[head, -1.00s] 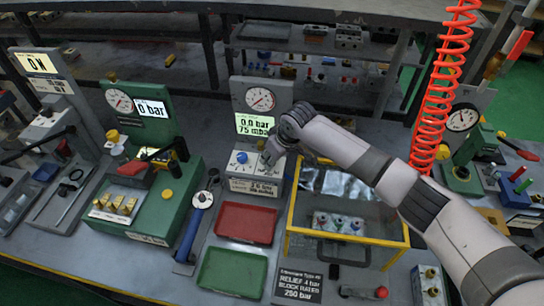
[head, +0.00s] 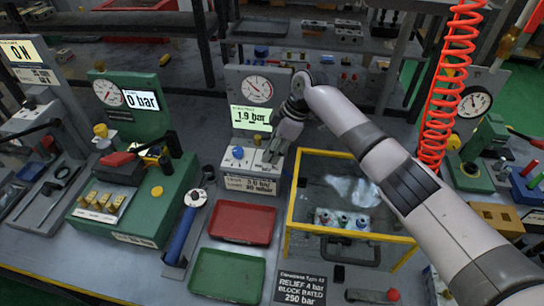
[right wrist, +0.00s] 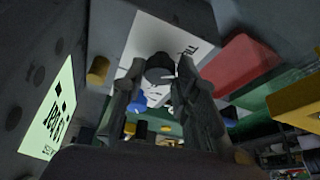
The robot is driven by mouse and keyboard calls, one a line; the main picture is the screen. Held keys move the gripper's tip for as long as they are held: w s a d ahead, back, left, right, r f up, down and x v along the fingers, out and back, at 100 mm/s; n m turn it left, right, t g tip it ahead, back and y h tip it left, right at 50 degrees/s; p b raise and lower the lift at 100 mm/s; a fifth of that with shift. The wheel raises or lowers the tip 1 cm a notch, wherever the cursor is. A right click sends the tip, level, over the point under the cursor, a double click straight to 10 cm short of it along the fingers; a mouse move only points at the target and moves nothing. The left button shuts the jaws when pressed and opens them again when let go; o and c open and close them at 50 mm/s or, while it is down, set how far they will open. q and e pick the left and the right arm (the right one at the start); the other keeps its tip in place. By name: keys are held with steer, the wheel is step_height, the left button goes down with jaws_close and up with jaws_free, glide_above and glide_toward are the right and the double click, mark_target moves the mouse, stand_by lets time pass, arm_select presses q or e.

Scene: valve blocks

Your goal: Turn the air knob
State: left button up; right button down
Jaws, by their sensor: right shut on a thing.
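The test block with a round gauge (head: 256,90) and a pale green display (head: 250,118) stands at the back middle in the head view. The display reads about 1.9 bar. My right gripper (head: 271,160) is at the right end of the block's white top. In the right wrist view its two fingers are shut around a dark round knob (right wrist: 160,67), the air knob, which the gripper hides in the head view. A blue knob (head: 238,152) and a small yellow knob (head: 257,140) sit to its left. My left gripper is not in view.
A yellow-framed clear box (head: 292,206) stands just right of the block, under my right arm. A red tray (head: 243,222) and a green tray (head: 228,275) lie in front. A green block (head: 157,200) stands left. A coiled red hose (head: 445,95) hangs at right.

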steer(key=shift+w+n+g+b, duration=0.1)
steer(key=shift+n+g+b, duration=0.2)
steer(key=shift+n+b, duration=0.45)
steer(key=shift+r, duration=0.1)
steer(key=c, duration=1.2)
jaws_free()
steer(key=shift+c, duration=0.2)
steer(key=v, duration=1.2)
